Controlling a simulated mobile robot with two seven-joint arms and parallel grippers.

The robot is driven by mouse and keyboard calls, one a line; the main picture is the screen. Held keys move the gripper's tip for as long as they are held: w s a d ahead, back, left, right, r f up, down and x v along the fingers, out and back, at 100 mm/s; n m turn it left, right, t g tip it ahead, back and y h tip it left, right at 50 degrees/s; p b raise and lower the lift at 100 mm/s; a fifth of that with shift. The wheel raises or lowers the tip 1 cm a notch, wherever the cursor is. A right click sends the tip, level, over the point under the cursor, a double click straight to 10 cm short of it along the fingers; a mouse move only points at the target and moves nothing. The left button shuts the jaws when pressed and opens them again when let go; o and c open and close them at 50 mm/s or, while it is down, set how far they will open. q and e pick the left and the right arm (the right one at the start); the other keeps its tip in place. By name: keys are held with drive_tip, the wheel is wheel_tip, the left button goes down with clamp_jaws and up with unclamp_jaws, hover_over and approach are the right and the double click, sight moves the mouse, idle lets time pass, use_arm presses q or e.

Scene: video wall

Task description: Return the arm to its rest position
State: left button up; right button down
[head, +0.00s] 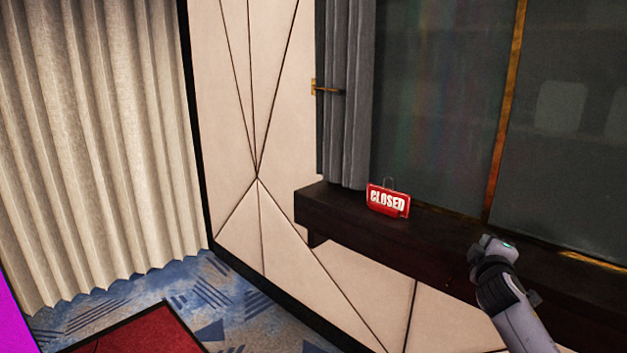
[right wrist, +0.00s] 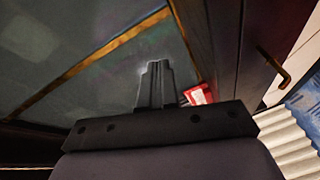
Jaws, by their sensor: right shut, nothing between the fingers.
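My right arm comes in from the lower right of the head view, ending in the right gripper (head: 489,246) in front of the dark ledge (head: 440,240). In the right wrist view the gripper's fingers (right wrist: 156,84) are together with nothing between them. A red sign reading CLOSED (head: 388,200) stands on the ledge, to the left of the gripper and apart from it. In the right wrist view part of the sign (right wrist: 199,95) shows just right of the fingers. My left gripper is in neither view.
Dark glass panes (head: 440,100) with a brass-coloured strip (head: 507,110) rise behind the ledge. A grey curtain (head: 345,110) hangs beside them near a brass hook (head: 325,90). A beige panelled wall (head: 240,220) and pale curtain (head: 95,150) stand left. Patterned blue carpet (head: 205,290) shows below.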

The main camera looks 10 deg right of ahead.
drive_tip(key=w+a+r+m+t+y, duration=0.1)
drive_tip(key=w+a+m+t+y, duration=0.15)
drive_tip(key=a+m+y, duration=0.4)
drive_tip(key=s+a+f+g+y, duration=0.1)
drive_tip(key=s+a+f, duration=0.2)
drive_tip(key=s+f, duration=0.3)
drive_tip(key=s+a+f+n+g+y, duration=0.1)
drive_tip(key=s+a+f, duration=0.25)
drive_tip(key=f, duration=0.35)
drive_tip(key=s+a+f+g+y, duration=0.1)
drive_tip(key=s+a+f, duration=0.2)
drive_tip(key=s+f, duration=0.3)
drive_tip(key=s+a+f+g, duration=0.1)
drive_tip(key=s+a+f, duration=0.1)
drive_tip(key=s, duration=0.5)
drive_tip(key=s+a+f+g, duration=0.1)
drive_tip(key=s+a+f, duration=0.2)
drive_tip(key=s+f, duration=0.2)
drive_tip(key=s+a+f+g, duration=0.2)
drive_tip(key=s+a+f, duration=0.1)
drive_tip(key=s, duration=0.7)
drive_tip(key=shift+s+a+f+m+y, duration=0.2)
drive_tip(key=shift+s+f+m+y, duration=0.15)
drive_tip(key=shift+y, duration=0.1)
